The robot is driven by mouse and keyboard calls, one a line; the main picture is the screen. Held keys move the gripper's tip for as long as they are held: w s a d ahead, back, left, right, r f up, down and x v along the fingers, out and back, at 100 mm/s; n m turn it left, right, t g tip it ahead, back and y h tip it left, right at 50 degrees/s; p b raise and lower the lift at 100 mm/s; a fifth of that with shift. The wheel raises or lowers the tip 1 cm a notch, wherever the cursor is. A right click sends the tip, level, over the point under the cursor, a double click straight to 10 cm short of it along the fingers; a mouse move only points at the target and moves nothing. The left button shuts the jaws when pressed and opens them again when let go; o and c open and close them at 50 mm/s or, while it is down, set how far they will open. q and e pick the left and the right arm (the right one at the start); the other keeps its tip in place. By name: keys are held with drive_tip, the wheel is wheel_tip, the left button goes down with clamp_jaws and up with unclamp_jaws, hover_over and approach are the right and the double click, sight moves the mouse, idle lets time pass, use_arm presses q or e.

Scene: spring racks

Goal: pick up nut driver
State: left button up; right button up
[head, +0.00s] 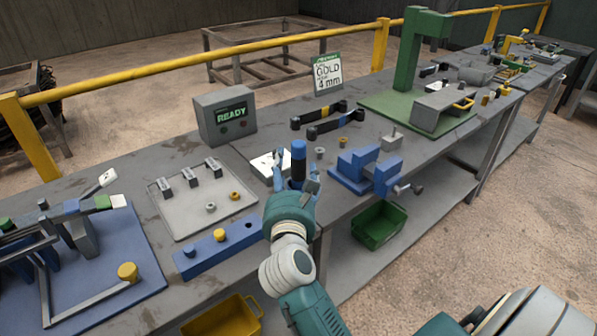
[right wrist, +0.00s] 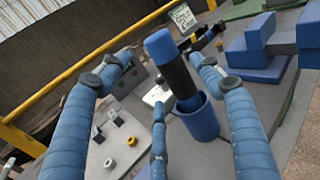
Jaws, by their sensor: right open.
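The nut driver (head: 298,151) has a blue upper end and a black band. It stands upright in the head view, by the bench's front edge. In the right wrist view the nut driver (right wrist: 178,72) leans in the picture, its lower end inside a blue cup (right wrist: 200,120). My right gripper (head: 296,176) is open around it in the head view. In the right wrist view the blue fingers of the right gripper (right wrist: 160,68) are spread on both sides of the driver, with a third finger in front; a gap shows at the sides. My left gripper is not in view.
A blue vise (head: 365,168) stands close on the right. A grey tray (head: 190,205) with small parts and a blue block (head: 215,247) lie on the left. A green bin (head: 378,225) is on the lower shelf.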

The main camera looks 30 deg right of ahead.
sight(295, 160)
drive_tip(key=shift+w+d+r, duration=0.2)
drive_tip(key=shift+w+d, duration=0.05)
drive_tip(key=x, duration=0.1)
drive_tip(key=p+x, duration=0.1)
drive_tip(key=x, duration=0.1)
drive_tip(key=shift+d+r, duration=0.15)
drive_tip(key=shift+d, duration=0.25)
drive_tip(key=shift+w+d+p, duration=0.3)
drive_tip(key=shift+w, duration=0.2)
drive_tip(key=shift+s+a, duration=0.1)
drive_tip(key=c, duration=1.6)
drive_tip(key=shift+o, duration=0.2)
drive_tip(key=shift+r, duration=0.1)
